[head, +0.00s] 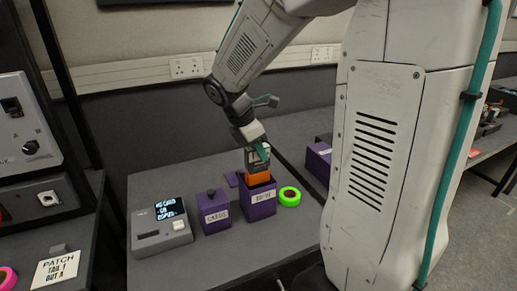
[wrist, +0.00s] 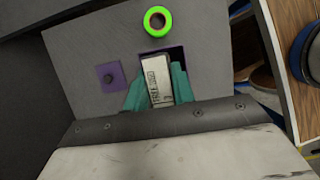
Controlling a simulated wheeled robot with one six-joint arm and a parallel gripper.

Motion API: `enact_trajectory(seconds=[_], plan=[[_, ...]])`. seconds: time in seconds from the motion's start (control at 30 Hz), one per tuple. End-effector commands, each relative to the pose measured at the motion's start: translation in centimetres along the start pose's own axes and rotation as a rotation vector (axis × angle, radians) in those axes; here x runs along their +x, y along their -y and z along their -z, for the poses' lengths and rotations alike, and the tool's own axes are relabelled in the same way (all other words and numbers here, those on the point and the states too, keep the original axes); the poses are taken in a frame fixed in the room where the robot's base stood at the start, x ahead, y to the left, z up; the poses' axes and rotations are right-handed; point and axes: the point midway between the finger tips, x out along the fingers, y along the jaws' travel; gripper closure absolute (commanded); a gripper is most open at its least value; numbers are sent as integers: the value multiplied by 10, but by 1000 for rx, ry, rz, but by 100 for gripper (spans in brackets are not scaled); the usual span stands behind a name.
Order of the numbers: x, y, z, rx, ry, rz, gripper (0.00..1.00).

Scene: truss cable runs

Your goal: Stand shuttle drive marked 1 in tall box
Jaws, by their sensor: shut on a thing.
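My gripper (head: 258,158) is shut on the shuttle drive, directly above the tall purple box (head: 262,205). The drive (head: 258,178) shows orange in the head view, upright between the jaws and the box's mouth. In the wrist view the drive (wrist: 157,80) shows a pale label with dark print, too small to read surely, between the teal fingers (wrist: 158,92). The box's dark opening (wrist: 177,52) shows beside the drive's far end. I cannot tell whether the drive's lower end is inside the box or just above it.
A shorter purple box (head: 213,210) labelled CARDS, with a dark knob on top, stands left of the tall box. A grey device with a lit screen (head: 160,228) is farther left. A bright green tape roll (head: 289,196) lies right.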

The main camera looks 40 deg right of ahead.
Motion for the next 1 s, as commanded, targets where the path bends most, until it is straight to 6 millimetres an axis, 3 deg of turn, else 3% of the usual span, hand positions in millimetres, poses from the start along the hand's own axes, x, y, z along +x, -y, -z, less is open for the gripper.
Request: enact_trajectory(seconds=[1.0], plan=[[19,0,8,0,0,0,100]])
